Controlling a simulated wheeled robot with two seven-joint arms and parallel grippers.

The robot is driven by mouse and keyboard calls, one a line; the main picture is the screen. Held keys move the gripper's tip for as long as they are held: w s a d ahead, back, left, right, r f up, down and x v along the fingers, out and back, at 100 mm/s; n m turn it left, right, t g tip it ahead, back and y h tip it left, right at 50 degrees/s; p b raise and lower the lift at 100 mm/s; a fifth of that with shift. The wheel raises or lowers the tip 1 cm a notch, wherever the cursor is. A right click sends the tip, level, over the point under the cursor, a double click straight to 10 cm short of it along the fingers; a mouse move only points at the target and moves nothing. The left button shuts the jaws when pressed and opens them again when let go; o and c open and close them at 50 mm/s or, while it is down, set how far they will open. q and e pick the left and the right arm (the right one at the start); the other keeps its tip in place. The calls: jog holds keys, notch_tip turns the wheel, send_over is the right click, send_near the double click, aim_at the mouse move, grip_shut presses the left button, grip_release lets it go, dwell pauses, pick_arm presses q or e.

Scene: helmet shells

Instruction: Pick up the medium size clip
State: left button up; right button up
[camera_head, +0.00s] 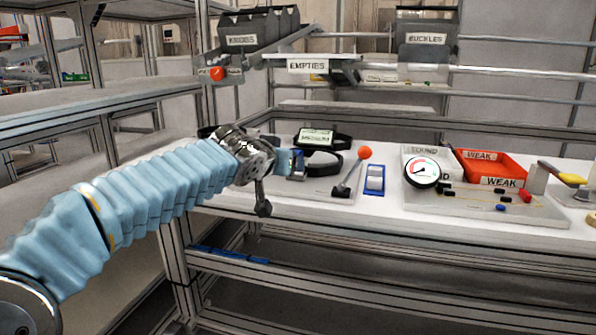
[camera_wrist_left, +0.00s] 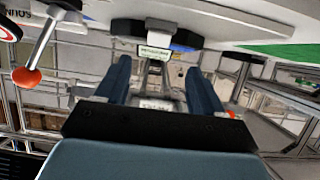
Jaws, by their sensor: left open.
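My left gripper (camera_head: 284,162) is in the head view at the left end of the white bench, beside a dark strap-like loop. In the left wrist view its two blue fingers (camera_wrist_left: 157,80) stand apart, with nothing seen held between them. Several small clip-like pieces lie on a pale board at the right of the head view: a black piece (camera_head: 447,191), a blue piece (camera_head: 500,208) and a red piece (camera_head: 526,196). They are too small to tell which is the medium clip. My right gripper is not in view.
A lever with an orange knob (camera_head: 365,153), a blue switch-like block (camera_head: 374,180) and a round gauge (camera_head: 421,172) stand between the gripper and the small pieces. A red bin (camera_head: 490,167) marked WEAK sits behind them. Shelf rails (camera_head: 330,58) cross above the bench.

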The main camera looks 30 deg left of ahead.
pick_arm(q)
jog(key=x, duration=0.7)
jog(key=shift+w+d+f+p, duration=0.1)
jog(key=shift+w+f+p, duration=0.05)
jog(key=shift+w+p, duration=0.25)
jog(key=c, duration=1.1)
